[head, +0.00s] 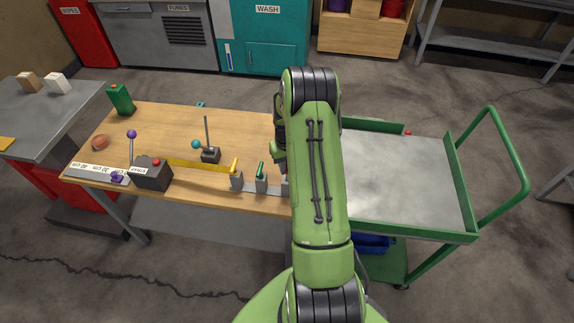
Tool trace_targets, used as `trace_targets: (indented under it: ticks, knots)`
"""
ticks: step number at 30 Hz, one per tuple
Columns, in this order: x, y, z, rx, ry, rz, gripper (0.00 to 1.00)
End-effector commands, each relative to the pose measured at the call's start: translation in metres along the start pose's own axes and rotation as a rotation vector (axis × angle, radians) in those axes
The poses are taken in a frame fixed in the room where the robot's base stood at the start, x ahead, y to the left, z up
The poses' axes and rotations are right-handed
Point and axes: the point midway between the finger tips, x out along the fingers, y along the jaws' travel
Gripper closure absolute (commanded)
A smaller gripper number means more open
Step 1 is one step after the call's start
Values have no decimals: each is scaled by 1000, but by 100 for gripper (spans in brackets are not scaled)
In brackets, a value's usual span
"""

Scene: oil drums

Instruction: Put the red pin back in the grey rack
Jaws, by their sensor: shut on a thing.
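The grey rack (249,187) stands at the front edge of the wooden workbench, just left of my arm. A yellow pin (234,167) and a green pin (261,170) stand upright in its left holders. Its right end runs behind my arm and is hidden. I cannot make out the red pin; a small red spot shows at the cart's far rim, too small to identify. My gripper is hidden behind my raised arm, with only part of my wrist side showing at the arm's left edge. Its fingers and anything between them are out of sight.
A green-railed cart (400,185) with a mostly bare grey top is to the right. A grey table (50,115) is at left.

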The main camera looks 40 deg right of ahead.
Motion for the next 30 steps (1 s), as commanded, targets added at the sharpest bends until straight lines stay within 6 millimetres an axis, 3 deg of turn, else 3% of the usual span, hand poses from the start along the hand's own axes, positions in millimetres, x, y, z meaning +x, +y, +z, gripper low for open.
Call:
trace_targets:
  ticks: [15, 30]
  knots:
    - [19, 0, 0, 0, 0, 0, 100]
    - [26, 0, 0, 0, 0, 0, 100]
